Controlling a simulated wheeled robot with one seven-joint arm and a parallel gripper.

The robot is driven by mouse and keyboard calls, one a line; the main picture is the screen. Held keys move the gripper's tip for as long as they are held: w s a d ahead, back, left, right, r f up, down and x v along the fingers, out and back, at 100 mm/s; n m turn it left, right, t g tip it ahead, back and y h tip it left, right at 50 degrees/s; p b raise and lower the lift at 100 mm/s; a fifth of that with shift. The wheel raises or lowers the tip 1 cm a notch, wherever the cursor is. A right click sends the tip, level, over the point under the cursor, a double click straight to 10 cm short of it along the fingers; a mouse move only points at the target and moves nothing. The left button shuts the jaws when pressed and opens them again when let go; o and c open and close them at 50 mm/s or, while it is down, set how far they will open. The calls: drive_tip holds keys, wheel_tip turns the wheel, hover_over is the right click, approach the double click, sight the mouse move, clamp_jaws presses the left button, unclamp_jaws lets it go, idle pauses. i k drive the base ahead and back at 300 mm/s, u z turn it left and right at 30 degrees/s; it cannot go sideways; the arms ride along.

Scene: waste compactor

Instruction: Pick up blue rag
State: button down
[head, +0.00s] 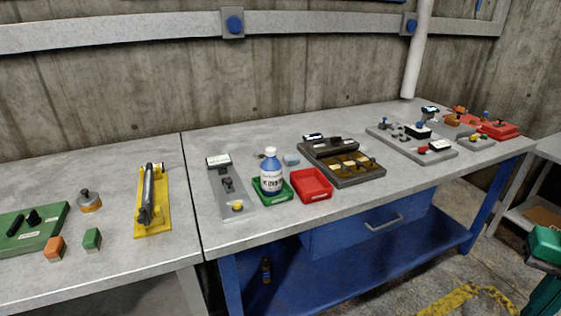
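A small pale blue item (291,160), which looks like the blue rag, lies on the grey workbench (245,140). It is behind the red tray and just right of the blue bottle's neck. It is too small to make out its folds. My gripper is not in view.
A blue bottle with a white cap (271,175) stands at a green tray (262,196), beside a red tray (311,185). A dark box with yellow compartments (345,172) is to the right, and a grey fixture (226,183) to the left. Bare bench top lies behind the rag.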

sight(291, 159)
drive_tip(key=u, duration=0.1)
drive_tip(key=i, duration=0.75)
drive_tip(key=u, duration=0.5)
drive_tip(key=i, duration=0.55)
drive_tip(key=u, duration=0.3)
